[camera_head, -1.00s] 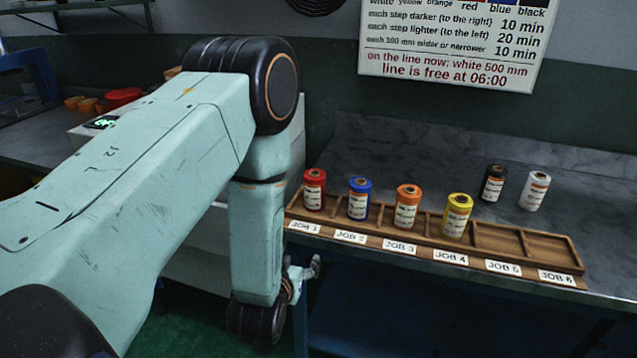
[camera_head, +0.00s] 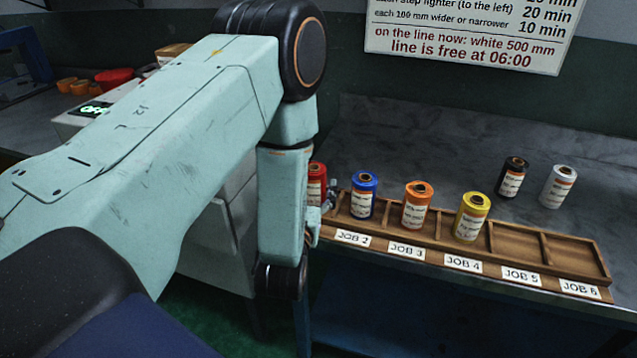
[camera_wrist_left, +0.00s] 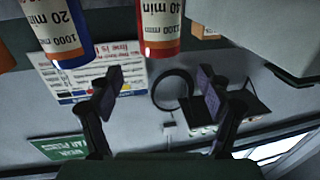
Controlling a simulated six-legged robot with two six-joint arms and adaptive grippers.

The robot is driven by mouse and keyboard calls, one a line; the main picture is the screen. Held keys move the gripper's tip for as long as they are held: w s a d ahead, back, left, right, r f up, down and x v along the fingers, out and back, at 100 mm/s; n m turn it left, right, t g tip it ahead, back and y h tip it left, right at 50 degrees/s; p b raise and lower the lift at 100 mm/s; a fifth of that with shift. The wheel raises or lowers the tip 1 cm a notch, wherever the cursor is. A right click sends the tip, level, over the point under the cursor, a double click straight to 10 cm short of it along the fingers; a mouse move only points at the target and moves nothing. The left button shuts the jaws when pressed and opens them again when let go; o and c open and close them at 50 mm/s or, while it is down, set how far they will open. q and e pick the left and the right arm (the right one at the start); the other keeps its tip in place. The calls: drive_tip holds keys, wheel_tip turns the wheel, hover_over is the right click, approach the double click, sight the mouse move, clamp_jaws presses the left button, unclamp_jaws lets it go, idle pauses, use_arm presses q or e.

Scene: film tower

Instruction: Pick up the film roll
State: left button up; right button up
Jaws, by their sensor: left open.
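Film rolls with white labels stand upright in a wooden rack (camera_head: 520,250): red (camera_head: 317,186), blue (camera_head: 363,196), orange (camera_head: 416,206) and yellow (camera_head: 471,217). A black roll (camera_head: 512,177) and a white roll (camera_head: 558,187) stand behind the rack. My left gripper (camera_head: 328,200) is beside the red roll, partly hidden by my arm, which also covers the roll's left side. The left wrist view shows the open, empty fingers (camera_wrist_left: 162,95). The red roll (camera_wrist_left: 161,28) is beyond them, above the gap, and the blue roll (camera_wrist_left: 60,30) is to its left.
The JOB 5 and JOB 6 compartments are empty. The grey bench top (camera_head: 420,140) is clear left of the black roll. A printed sign (camera_head: 465,35) hangs on the wall behind. A red container (camera_head: 114,78) stands on another surface at the left.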

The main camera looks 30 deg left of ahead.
sight(314, 168)
use_arm(q)
drive_tip(key=x, duration=0.6)
drive_tip(key=shift+w+d+f, duration=0.15)
drive_tip(key=shift+f, duration=0.1)
drive_tip(key=shift+w+a+r, duration=0.1)
drive_tip(key=shift+w+a, duration=0.2)
drive_tip(key=shift+a, duration=0.15)
drive_tip(key=shift+w+d, duration=0.15)
drive_tip(key=shift+d, duration=0.05)
drive_tip(key=c, duration=0.4)
drive_tip(key=shift+a, duration=0.15)
drive_tip(key=c, duration=0.9)
clamp_jaws()
